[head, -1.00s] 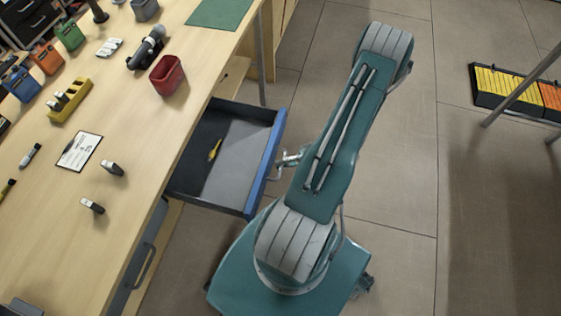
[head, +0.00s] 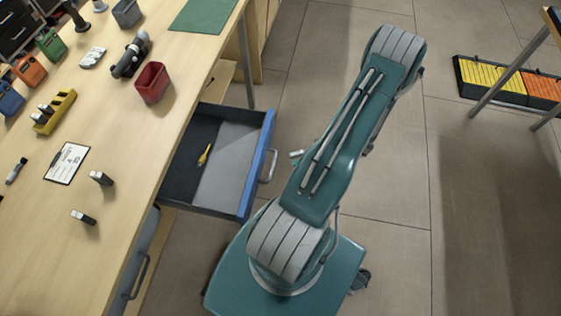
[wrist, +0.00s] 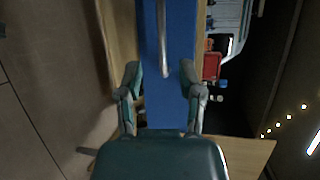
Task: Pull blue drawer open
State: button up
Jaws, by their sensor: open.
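The blue drawer (head: 258,165) stands pulled out from under the wooden workbench in the head view, its dark inside showing with a yellow tool (head: 205,154) in it. Its metal handle (head: 269,166) sits on the blue front. In the wrist view the blue drawer front (wrist: 180,100) fills the middle, with the handle (wrist: 162,40) running up ahead of the fingers. My gripper (wrist: 162,78) is open, with its fingers apart and nothing between them. In the head view my arm mostly hides the gripper; a small part shows just right of the handle, apart from it.
The workbench (head: 125,185) holds a red bin (head: 151,82), a clipboard (head: 66,163) and several small items. Another drawer handle (head: 138,277) shows below the bench front. A case with yellow and orange parts (head: 505,82) lies on the floor at right. The floor behind my arm is clear.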

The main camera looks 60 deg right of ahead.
jog(key=v, duration=0.4)
jog(key=shift+s, duration=0.15)
